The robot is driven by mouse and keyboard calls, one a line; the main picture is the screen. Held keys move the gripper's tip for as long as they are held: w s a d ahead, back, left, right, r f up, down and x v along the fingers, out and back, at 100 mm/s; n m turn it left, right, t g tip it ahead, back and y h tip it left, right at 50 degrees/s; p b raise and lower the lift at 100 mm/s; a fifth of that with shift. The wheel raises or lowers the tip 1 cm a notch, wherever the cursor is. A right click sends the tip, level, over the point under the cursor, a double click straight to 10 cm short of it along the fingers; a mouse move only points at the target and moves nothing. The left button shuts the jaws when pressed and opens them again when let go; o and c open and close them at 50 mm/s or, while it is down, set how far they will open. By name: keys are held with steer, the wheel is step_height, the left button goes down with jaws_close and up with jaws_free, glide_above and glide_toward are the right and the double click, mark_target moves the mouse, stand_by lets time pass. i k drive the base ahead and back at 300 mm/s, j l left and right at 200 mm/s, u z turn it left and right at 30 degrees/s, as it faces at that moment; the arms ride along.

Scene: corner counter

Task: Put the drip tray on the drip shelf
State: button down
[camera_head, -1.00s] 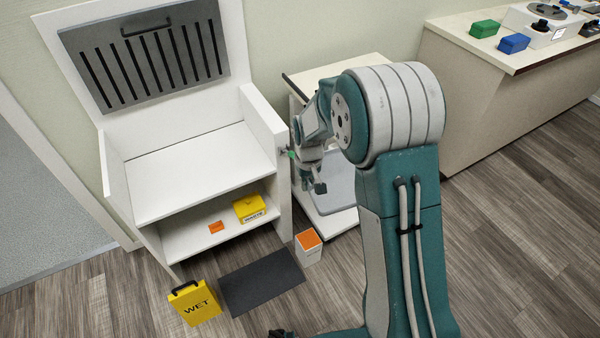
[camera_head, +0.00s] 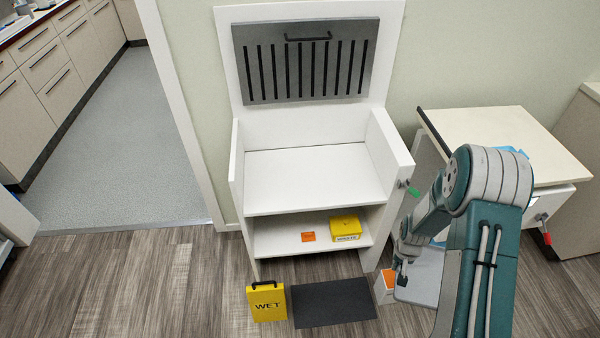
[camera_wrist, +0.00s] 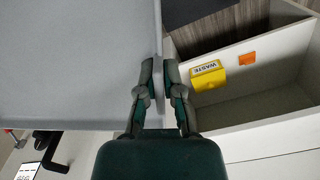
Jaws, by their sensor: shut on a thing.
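A flat light-grey tray (camera_head: 424,278), which looks like the drip tray, hangs beside the white unit's right side. It fills the left of the wrist view (camera_wrist: 75,60). My gripper (camera_head: 401,267) is shut on the tray's edge, with the fingers (camera_wrist: 160,78) on either side of it. The white unit (camera_head: 315,180) has a bare upper shelf and a lower shelf (camera_head: 285,243); I cannot tell which is the drip shelf. A slotted grey panel (camera_head: 305,60) with a dark handle is at its back. My arm hides part of the tray.
On the lower shelf are a yellow WASTE box (camera_head: 346,228) and an orange card (camera_head: 308,237). On the floor in front are a yellow WET box (camera_head: 267,303), a dark mat (camera_head: 335,303) and an orange-topped white box (camera_head: 385,287). A side cabinet (camera_head: 490,130) stands right.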

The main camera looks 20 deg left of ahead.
mark_target(310, 175)
steer(key=j, duration=0.75)
steer(key=i+j, duration=0.1)
steer(key=j, duration=0.65)
steer(key=i+j, duration=0.3)
steer(key=j, duration=0.2)
steer(key=z, duration=0.05)
